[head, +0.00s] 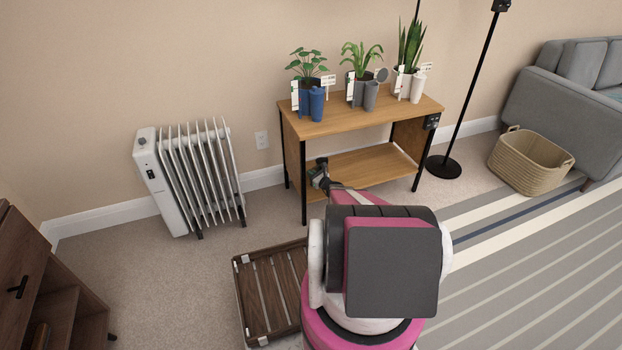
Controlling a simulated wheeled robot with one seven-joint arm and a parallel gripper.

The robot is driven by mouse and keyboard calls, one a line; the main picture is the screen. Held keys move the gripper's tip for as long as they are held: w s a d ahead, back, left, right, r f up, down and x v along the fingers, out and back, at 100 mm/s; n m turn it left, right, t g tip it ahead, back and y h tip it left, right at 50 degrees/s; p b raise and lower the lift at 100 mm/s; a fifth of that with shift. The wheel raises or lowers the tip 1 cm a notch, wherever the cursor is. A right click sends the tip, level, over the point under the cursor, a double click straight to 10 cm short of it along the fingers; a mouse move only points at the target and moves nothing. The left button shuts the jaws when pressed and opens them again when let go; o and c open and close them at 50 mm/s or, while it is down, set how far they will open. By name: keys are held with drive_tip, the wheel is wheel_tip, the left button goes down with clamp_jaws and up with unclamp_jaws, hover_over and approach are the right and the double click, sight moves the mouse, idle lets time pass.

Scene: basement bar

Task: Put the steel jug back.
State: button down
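I cannot make out a steel jug for certain. A grey cylindrical vessel (371,96) stands on the wooden table's top (340,120), in front of the middle potted plant (360,60); its material is unclear. A blue vessel (317,104) stands by the left plant (307,68), and a white vessel (417,88) by the right plant (411,45). My gripper (319,177) is small in view at the front left of the table's lower shelf (372,164). Its fingers are too small and dark to tell whether they are open or hold anything.
A slatted wooden rack (240,290) lies on the carpet beside my base. A white radiator (193,178) stands by the wall. A dark cabinet (25,275) is at lower left. A lamp stand (443,166), a woven basket (530,162) and a grey sofa (560,115) are right.

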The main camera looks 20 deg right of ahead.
drive_tip(key=shift+f, duration=1.2)
drive_tip(key=shift+f, duration=0.15)
drive_tip(key=c, duration=1.3)
unclamp_jaws()
drive_tip(key=shift+c, duration=0.2)
